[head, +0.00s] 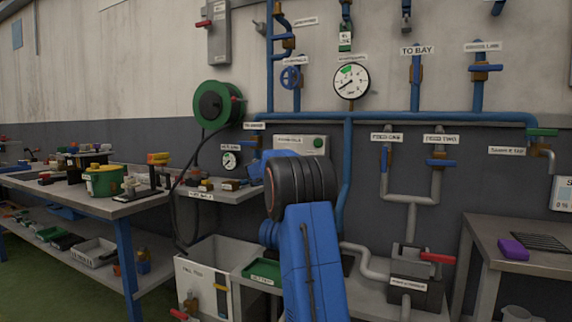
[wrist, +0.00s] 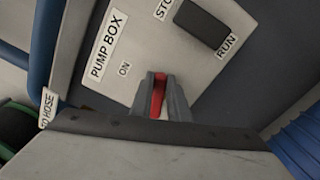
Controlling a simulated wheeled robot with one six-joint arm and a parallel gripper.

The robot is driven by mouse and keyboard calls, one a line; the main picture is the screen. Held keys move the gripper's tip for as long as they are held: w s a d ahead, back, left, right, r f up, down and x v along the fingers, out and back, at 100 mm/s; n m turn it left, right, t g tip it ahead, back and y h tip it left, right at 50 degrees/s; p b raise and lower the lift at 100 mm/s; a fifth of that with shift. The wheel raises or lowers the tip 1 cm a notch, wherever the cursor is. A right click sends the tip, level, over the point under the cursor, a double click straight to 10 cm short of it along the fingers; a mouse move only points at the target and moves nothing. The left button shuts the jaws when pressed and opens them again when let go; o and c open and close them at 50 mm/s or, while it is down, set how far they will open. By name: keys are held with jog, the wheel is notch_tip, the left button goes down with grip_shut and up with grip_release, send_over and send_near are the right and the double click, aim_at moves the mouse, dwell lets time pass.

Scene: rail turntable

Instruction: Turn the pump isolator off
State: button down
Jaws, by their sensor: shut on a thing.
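The red handle (wrist: 158,94), apparently the pump isolator, stands on the light plate (wrist: 125,82) labelled PUMP BOX. The word ON is printed to the left of the handle. My gripper (wrist: 161,84) is shut on this handle, with one grey finger on each side. The lower part of the handle and any OFF mark are hidden by my gripper.
A dark switch (wrist: 214,25) marked STOP and RUN sits above right of the handle. Blue pipe (head: 347,170) runs down right of the pump box. A hose reel (head: 217,104) hangs to the left. A trough (head: 205,285) stands below.

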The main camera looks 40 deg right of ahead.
jog(key=shift+s+f+m, duration=0.1)
jog(key=shift+f+m, duration=0.25)
jog(key=shift+m, duration=0.75)
jog(key=shift+f+m, duration=0.35)
jog(key=shift+m, duration=0.75)
jog(key=c, duration=1.7)
grip_release()
jog(key=v, duration=1.7)
jog(key=shift+s+a, duration=0.1)
jog(key=shift+a, duration=0.1)
